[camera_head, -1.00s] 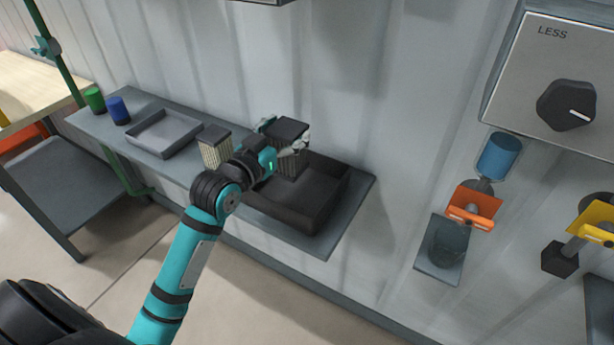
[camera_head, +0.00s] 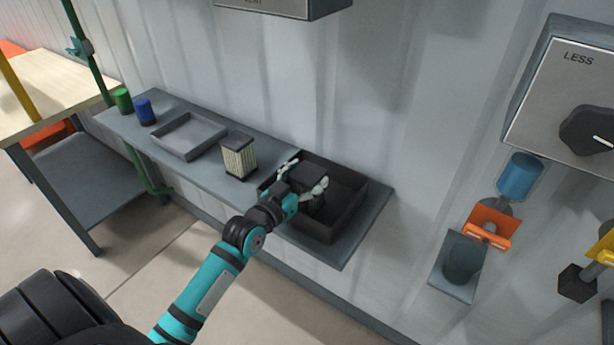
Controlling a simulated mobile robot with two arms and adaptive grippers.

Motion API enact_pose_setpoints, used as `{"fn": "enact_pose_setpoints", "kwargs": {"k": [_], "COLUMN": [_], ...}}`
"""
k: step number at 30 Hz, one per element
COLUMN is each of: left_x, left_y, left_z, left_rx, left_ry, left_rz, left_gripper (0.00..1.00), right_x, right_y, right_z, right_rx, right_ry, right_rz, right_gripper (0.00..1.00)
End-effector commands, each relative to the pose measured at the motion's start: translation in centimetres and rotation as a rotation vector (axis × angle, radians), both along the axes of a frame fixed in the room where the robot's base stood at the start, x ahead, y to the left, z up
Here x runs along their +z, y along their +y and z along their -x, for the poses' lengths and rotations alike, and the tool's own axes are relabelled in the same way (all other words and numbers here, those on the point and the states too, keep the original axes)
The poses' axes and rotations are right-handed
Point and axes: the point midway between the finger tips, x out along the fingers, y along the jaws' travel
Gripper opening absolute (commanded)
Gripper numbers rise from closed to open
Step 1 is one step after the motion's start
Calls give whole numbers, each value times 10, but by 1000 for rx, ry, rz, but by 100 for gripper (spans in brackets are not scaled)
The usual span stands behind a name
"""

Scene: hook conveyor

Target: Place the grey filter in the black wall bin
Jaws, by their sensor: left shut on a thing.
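The black wall bin (camera_head: 349,222) is an open box on the right part of the wall shelf. My left gripper (camera_head: 304,180) is at the bin, with its fingers on either side of a dark-topped filter (camera_head: 309,174), and is shut on it. This filter is low within the bin's walls; its lower part is hidden, so I cannot tell whether it touches the bin floor. A second filter (camera_head: 239,158), with cream pleats and a dark grey top, stands upright on the shelf left of the bin. My right gripper is not in view.
A shallow grey tray (camera_head: 187,136), a blue cylinder (camera_head: 145,112) and a green cylinder (camera_head: 122,101) are farther left on the shelf (camera_head: 225,186). A workbench (camera_head: 60,95) stands at left. Wall-mounted orange (camera_head: 487,228) and blue (camera_head: 519,177) fittings are at right.

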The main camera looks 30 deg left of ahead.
Motion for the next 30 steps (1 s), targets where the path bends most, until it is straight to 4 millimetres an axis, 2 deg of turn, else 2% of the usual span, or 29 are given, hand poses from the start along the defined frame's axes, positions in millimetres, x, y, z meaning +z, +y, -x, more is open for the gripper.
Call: {"fn": "enact_pose_setpoints", "kwargs": {"k": [2,3,9,20,23,30], "left_x": [-2,-2,-2,0,-2,0], "left_y": [0,0,0,0,1,5], "left_z": [0,0,0,2,15,66], "left_rx": [0,0,0,0,0,-1], "left_ry": [-1,0,0,1,2,4], "left_rz": [0,0,0,0,1,-1], "left_gripper": [33,73,99,99,99,99], "right_x": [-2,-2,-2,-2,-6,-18], "right_y": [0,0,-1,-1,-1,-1], "right_z": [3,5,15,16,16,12], "right_rx": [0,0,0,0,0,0], "right_ry": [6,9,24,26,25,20], "right_rz": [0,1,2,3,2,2], "right_gripper": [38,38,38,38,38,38]}}
